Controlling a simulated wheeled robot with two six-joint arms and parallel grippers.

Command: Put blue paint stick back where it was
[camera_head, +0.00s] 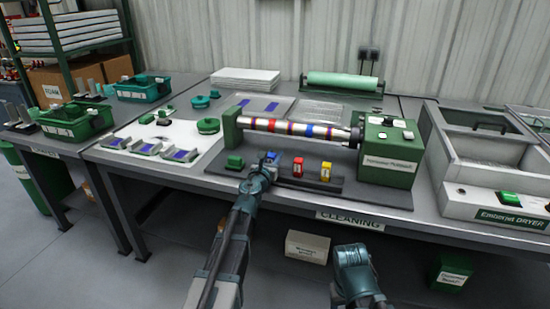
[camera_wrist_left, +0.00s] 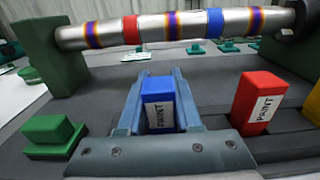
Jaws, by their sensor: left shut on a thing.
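The blue paint stick (camera_wrist_left: 158,103) stands upright between the fingers of my left gripper (camera_wrist_left: 156,95) in the left wrist view. The gripper is shut on it. In the head view the left gripper (camera_head: 266,163) is at the front of the grey rack, left of the red paint stick (camera_head: 298,167); the blue stick shows there as a small patch. The fingers hide the lower end of the blue stick, so I cannot tell whether it rests in a slot. My right arm (camera_head: 355,270) shows low in the head view, but its fingertips cannot be made out.
A yellow paint stick (camera_head: 326,171) stands right of the red one. Behind them a banded metal roller (camera_head: 295,129) spans to a green machine (camera_head: 390,150). A small green block (camera_head: 235,161) sits to the left. A grey basin unit (camera_head: 480,165) stands at the right.

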